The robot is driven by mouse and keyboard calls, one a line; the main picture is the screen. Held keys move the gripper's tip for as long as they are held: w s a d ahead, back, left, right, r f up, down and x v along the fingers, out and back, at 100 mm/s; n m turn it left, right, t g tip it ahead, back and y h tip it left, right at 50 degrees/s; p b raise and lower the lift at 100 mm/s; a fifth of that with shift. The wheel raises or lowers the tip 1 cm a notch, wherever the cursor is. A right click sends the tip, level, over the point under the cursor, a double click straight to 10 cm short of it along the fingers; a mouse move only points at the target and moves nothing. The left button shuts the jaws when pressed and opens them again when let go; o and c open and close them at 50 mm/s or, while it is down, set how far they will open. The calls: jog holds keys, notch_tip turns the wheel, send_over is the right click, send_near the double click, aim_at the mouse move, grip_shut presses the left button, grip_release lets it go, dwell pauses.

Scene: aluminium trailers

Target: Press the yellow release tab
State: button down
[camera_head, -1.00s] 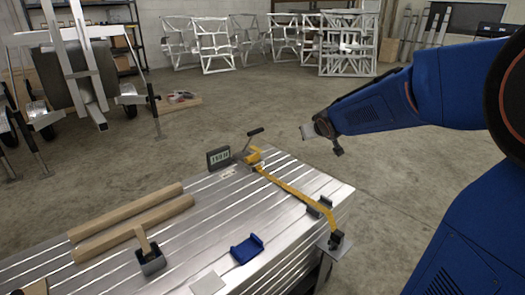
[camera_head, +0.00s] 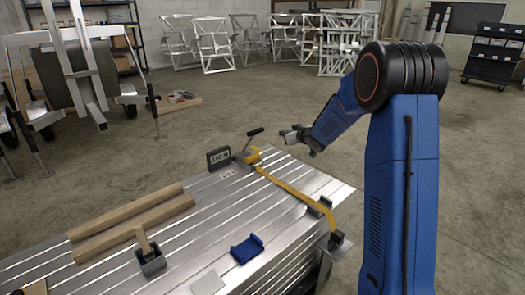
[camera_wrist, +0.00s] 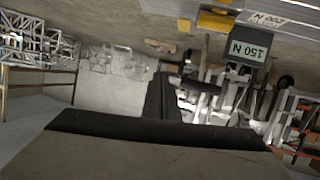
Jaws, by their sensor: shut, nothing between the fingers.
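A ratchet with yellow parts (camera_head: 252,156) and a black-ended lever sits at the back edge of the aluminium bed; I cannot tell which yellow part is the release tab. A yellow strap (camera_head: 290,189) runs from the ratchet to the right edge. My gripper (camera_head: 291,133) is shut and empty, beyond the bed and right of the ratchet, touching nothing.
Two wooden beams (camera_head: 130,221), a blue bracket (camera_head: 246,249) and a dark block with a wooden handle (camera_head: 151,259) lie on the bed (camera_head: 190,240). A dark edge guard (camera_head: 319,207) sits under the strap. Metal frames (camera_head: 213,45) stand far back.

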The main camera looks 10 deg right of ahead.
jog(key=w+a+f+n+y, duration=0.1)
jog(key=w+a+f+y, duration=0.1)
jog(key=w+f, duration=0.3)
notch_tip(320, 180, down, 4)
jog(key=shift+a+r+n+y, duration=0.2)
jog(key=shift+a+n+y, duration=0.1)
jog(key=shift+y, duration=0.6)
send_near(256, 149)
jog(key=w+a+r, duration=0.2)
jog(key=w+r, duration=0.1)
jog(key=r, duration=0.1)
jog(key=f, duration=0.1)
jog(key=w+f, duration=0.1)
jog(key=shift+f, duration=1.05)
